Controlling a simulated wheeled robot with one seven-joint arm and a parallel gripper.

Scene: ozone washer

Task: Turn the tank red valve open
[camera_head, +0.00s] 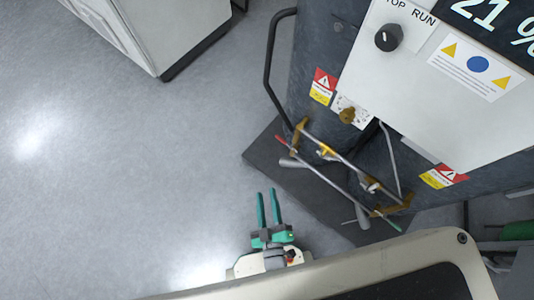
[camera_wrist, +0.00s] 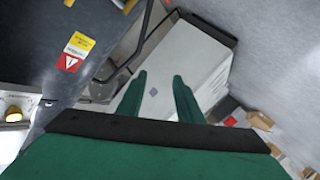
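A red-tipped handle (camera_head: 282,140) shows in the head view at the left end of the thin metal pipework, low on the front of the dark tank (camera_head: 312,55). A green tip (camera_head: 396,227) sits at the lower right end of the same pipework. How the valve handle is turned is too small to tell. My gripper (camera_head: 266,191) has green fingers and is below and left of the red tip, apart from it. The fingers are spread with nothing between them. In the wrist view my gripper (camera_wrist: 160,76) is also open and empty; the red handle cannot be made out there.
A white control panel (camera_head: 420,90) with a black knob (camera_head: 388,37) overhangs the tank. A curved dark handrail (camera_head: 270,60) stands at the tank's left. A white cabinet (camera_head: 165,30) is at upper left. Grey floor (camera_head: 120,180) on the left is free.

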